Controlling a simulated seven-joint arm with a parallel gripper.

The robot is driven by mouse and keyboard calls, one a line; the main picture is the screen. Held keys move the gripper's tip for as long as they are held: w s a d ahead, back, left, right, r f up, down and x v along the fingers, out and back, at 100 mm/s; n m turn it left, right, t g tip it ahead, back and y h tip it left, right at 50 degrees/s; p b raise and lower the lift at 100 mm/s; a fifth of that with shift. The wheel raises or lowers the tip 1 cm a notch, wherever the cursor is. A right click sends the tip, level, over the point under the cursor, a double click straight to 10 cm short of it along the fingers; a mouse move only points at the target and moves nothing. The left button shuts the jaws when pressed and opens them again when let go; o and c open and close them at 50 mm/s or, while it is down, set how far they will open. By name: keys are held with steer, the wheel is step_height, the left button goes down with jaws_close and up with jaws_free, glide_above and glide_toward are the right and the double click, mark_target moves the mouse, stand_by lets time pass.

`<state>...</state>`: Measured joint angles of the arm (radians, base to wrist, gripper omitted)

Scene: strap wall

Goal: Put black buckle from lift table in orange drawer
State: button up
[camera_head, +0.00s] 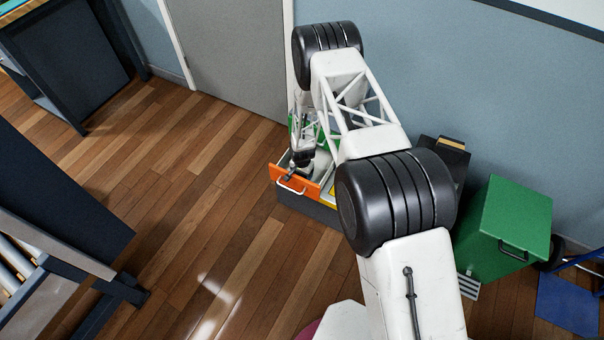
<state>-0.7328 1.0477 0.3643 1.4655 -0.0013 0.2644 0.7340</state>
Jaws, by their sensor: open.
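The orange drawer (290,183) is pulled open at the front of a low dark cabinet (306,211), its white handle facing the lower left. My gripper (290,176) is over the open drawer, near its orange front. It is small in the picture, and its jaws are open. I cannot make out a black buckle for certain; a small dark shape at the gripper's tip blends with it. I cannot tell if anything lies in the drawer. No lift table can be clearly identified.
A yellow drawer front (330,197) shows beside the orange one, partly behind my arm. A green bin (505,230) stands at the right by the wall. A dark-framed roller stand (50,270) is at the lower left. The wooden floor (190,200) between is clear.

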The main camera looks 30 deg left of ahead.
steer(key=shift+r, duration=0.15)
step_height(320, 180, up, 12)
stand_by(0.9)
steer(key=shift+r, duration=0.1)
stand_by(0.8)
